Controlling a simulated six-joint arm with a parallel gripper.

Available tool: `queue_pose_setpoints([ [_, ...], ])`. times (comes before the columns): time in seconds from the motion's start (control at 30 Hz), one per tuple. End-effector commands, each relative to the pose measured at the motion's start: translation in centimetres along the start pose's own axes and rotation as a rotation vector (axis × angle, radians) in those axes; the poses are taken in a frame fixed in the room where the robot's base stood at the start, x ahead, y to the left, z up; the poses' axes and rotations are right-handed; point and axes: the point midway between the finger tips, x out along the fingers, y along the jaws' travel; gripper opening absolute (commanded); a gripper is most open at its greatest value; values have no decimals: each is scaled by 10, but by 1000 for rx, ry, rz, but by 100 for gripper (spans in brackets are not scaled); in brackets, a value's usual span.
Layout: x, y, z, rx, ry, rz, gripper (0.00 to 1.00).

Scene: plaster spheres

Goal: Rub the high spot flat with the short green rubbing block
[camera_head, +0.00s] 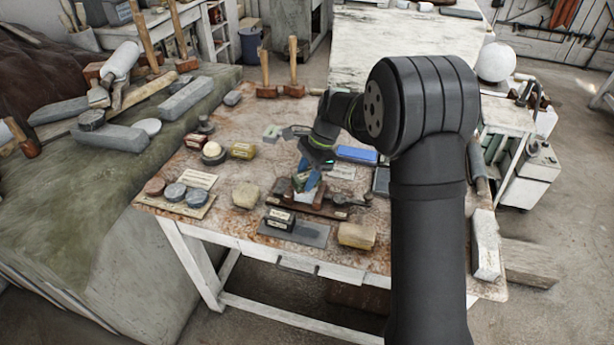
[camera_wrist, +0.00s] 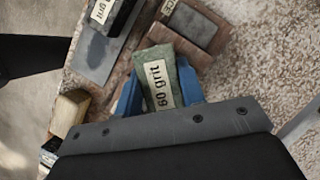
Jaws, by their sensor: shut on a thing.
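My gripper (camera_head: 304,177) is over the middle of the worktable. Its blue fingers are shut on a short green rubbing block (camera_wrist: 160,78) with a paper label reading "60 grit", which fills the gap between the fingertips in the wrist view. In the head view the green block (camera_head: 300,182) shows small between the fingers, above or at a dark wooden board (camera_head: 325,209). A pale piece shows just below the fingers. I cannot tell whether the block touches anything. A small white ball (camera_head: 212,149) sits in a dark holder at the table's left. No high spot can be made out.
A dark labelled grit block (camera_head: 279,218) rests on a grey slab (camera_head: 308,234) at the front. Yellowish blocks (camera_head: 356,235) and (camera_head: 245,195) stand nearby. Round discs (camera_head: 175,192) lie on a board at left. A blue item (camera_head: 357,155) lies behind.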

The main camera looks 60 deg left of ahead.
Motion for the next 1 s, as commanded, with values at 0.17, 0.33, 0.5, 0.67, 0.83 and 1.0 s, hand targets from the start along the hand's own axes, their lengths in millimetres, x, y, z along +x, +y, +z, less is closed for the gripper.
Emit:
queue_pose_setpoints([
  [0.17, -3, 0, 17, -4, 0, -1, 11],
  [0.33, -4, 0, 21, -1, -1, 0, 11],
  [0.5, -4, 0, 21, -1, 0, -1, 11],
  [0.67, -10, 0, 23, -1, 0, -2, 11],
  [0.83, -24, -1, 29, -2, 1, -3, 11],
  [1.0, -28, 0, 30, -1, 0, -1, 11],
])
